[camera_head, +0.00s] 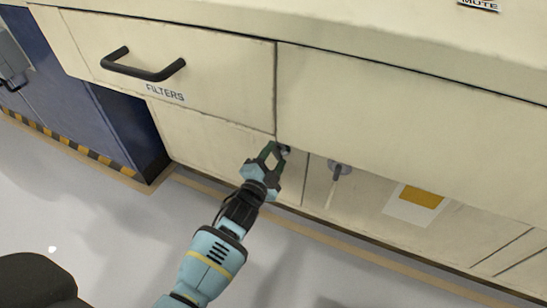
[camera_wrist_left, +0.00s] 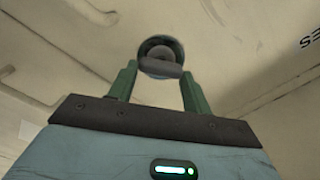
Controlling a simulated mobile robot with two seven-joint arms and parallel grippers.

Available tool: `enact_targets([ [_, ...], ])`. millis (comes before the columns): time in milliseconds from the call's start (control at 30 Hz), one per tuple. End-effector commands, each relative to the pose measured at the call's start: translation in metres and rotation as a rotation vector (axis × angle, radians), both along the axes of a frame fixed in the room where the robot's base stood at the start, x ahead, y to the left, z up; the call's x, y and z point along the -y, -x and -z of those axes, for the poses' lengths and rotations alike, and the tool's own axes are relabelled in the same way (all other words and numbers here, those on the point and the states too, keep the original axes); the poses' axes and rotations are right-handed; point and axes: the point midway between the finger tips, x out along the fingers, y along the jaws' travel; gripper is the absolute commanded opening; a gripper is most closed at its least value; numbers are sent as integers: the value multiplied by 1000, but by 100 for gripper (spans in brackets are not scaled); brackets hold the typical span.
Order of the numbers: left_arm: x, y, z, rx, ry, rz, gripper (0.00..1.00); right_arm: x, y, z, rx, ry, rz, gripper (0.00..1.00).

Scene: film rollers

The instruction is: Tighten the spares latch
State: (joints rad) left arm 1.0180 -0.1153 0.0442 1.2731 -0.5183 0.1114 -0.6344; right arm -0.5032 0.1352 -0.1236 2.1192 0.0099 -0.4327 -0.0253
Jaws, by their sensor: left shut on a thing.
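My left gripper (camera_head: 273,153) reaches up from below to the lower edge of the cream cabinet front. Its two green fingers are shut on a dark round latch with a flat handle (camera_head: 285,149), just under the drawer panels. In the left wrist view the latch (camera_wrist_left: 160,50) sits between the fingertips of the left gripper (camera_wrist_left: 160,82), its handle lying crosswise. The fingers partly hide the latch in the head view. Part of a label (camera_wrist_left: 314,40) shows at the right edge of the wrist view, cut off. My right gripper is not in view.
A second, similar latch (camera_head: 340,168) is to the right on the lower panel. A drawer marked FILTERS with a black handle (camera_head: 143,66) is above left. A yellow and white sticker (camera_head: 414,204) is right. A blue cabinet (camera_head: 75,95) stands left. The floor in front is clear.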

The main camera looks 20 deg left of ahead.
Motion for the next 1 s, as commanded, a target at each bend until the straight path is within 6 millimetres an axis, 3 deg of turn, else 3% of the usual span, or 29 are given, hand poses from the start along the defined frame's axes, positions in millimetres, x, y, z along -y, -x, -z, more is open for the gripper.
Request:
enact_targets([
  [500,0,0,3,12,-391,-2,26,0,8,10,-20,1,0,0],
  [1000,0,0,3,15,-497,-1,26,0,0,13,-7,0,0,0],
])
